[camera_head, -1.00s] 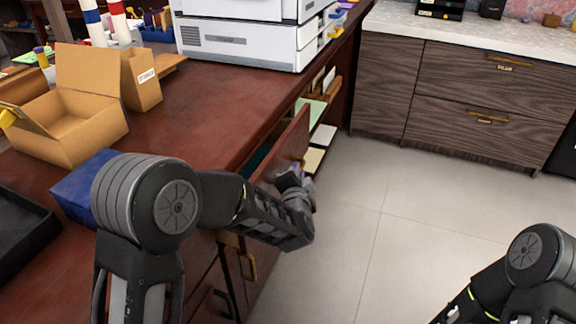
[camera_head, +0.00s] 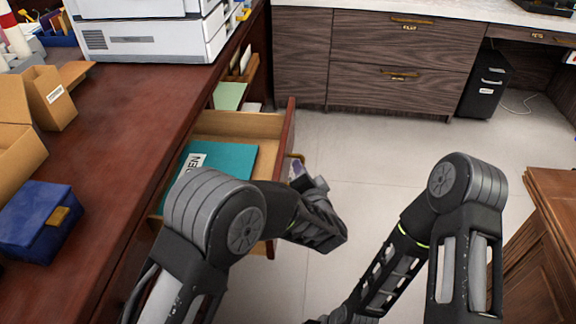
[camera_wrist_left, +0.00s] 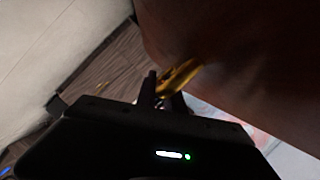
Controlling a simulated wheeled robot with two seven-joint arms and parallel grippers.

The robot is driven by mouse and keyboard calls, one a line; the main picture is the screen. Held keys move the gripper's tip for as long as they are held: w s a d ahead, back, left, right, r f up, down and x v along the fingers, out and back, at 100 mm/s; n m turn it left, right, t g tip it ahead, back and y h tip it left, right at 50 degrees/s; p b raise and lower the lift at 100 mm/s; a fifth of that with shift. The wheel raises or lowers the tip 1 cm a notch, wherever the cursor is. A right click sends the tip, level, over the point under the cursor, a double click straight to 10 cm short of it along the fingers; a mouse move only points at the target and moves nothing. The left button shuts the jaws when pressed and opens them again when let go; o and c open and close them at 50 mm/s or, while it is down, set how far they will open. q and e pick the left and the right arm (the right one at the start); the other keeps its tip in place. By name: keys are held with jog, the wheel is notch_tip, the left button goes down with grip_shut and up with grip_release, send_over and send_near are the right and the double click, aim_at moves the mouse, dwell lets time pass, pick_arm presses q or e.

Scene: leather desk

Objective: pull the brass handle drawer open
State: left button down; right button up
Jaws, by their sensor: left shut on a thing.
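The drawer (camera_head: 287,140) in the red-brown desk stands well open. Its wooden inside shows a teal folder (camera_head: 236,160) with a white label. The brass handle (camera_head: 299,157) is on the drawer's front, mostly hidden by my left gripper (camera_head: 298,172) in the head view. In the left wrist view, the fingers of my left gripper (camera_wrist_left: 163,90) are shut on the brass handle (camera_wrist_left: 182,74). The red-brown drawer front (camera_wrist_left: 245,60) fills the upper right there. My right arm reaches down to the bottom edge of the head view, and its gripper is not visible.
A blue box (camera_head: 35,225) and cardboard boxes (camera_head: 50,97) sit on the desktop, with a white printer (camera_head: 145,38) at the back. Dark wood cabinets (camera_head: 370,60) line the far wall. A wooden cabinet (camera_head: 550,235) stands at the right. Tiled floor (camera_head: 390,140) lies clear between.

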dwell(0.3)
pick_arm(q)
jog(key=c, duration=1.5)
grip_release()
jog(key=shift+o, duration=0.2)
jog(key=shift+s, duration=0.1)
jog(key=p+v, duration=0.1)
jog(key=v, duration=0.6)
jog(key=shift+s, duration=0.3)
jog(key=shift+s+d, duration=0.1)
jog(key=shift+d, duration=0.05)
